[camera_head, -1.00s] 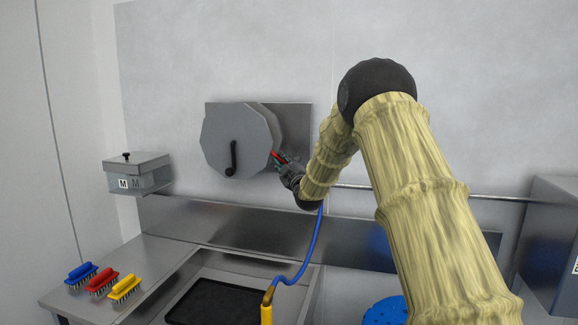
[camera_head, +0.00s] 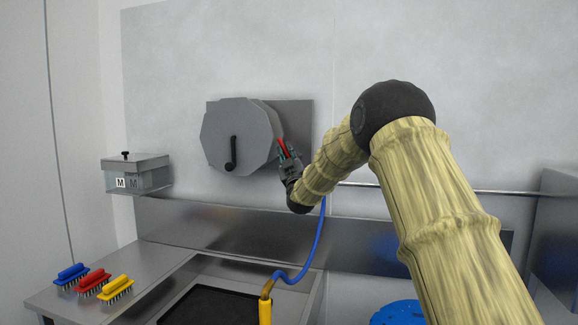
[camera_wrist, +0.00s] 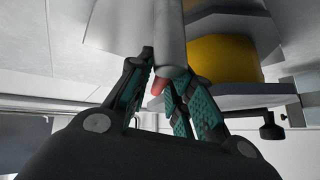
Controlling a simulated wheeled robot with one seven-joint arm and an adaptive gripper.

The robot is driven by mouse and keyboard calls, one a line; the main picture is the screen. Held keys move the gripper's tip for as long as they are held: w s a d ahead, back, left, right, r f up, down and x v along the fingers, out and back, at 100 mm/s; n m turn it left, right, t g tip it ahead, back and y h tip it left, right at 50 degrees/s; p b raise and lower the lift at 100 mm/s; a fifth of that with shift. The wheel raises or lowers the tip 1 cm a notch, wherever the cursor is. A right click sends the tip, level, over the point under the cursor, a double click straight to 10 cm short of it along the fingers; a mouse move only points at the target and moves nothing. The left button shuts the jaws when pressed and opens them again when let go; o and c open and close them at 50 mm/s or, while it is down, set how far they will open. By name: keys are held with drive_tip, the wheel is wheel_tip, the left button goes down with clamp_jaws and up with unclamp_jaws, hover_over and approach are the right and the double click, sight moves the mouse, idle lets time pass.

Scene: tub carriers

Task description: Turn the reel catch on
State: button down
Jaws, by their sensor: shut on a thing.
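The grey, many-sided hose reel (camera_head: 215,125) hangs on a wall plate, with a black crank handle (camera_head: 232,153) on its front. The red reel catch (camera_head: 282,146) shows at the reel's right side, standing steeply and leaning slightly left. My gripper (camera_head: 286,155) is shut on it from below. In the wrist view, the catch's rounded red tip (camera_wrist: 158,86) shows between the green-padded fingers of my gripper (camera_wrist: 168,95), close to a grey cylinder (camera_wrist: 170,40). The rest of the catch is hidden by the fingers and the cylinder.
A blue hose (camera_head: 311,250) with a yellow end (camera_head: 265,308) hangs below my gripper. A horizontal rail (camera_head: 440,190) runs along the wall at right. A lidded box (camera_head: 150,178) is at left. Blue, red and yellow brushes (camera_head: 93,283) lie on the counter.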

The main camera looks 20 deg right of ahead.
drive_tip(key=shift+s+d+f+m+g+h+b, duration=0.1)
drive_tip(key=shift+s+d+m+h+b, duration=0.1)
drive_tip(key=shift+m+h+b, duration=1.1)
drive_tip(key=shift+s+d+f+m+g+h+b, duration=0.1)
drive_tip(key=shift+d+m+h+b, duration=0.05)
drive_tip(key=shift+m+h+b, duration=1.15)
drive_tip(key=shift+s+d+f+m+g+h+b, duration=0.1)
drive_tip(key=shift+d+m+h+b, duration=0.1)
drive_tip(key=shift+m+h+b, duration=1.1)
drive_tip(key=shift+r+m+g, duration=0.1)
drive_tip(key=shift+m+g, duration=0.2)
drive_tip(key=shift+m, duration=0.8)
drive_tip(key=c, duration=1.5)
unclamp_jaws()
drive_tip(key=shift+s+d, duration=0.1)
drive_tip(key=shift+o, duration=0.2)
drive_tip(key=shift+d+r+h, duration=0.1)
drive_tip(key=shift+h, duration=0.2)
drive_tip(key=shift+r, duration=0.1)
drive_tip(key=v, duration=1.2)
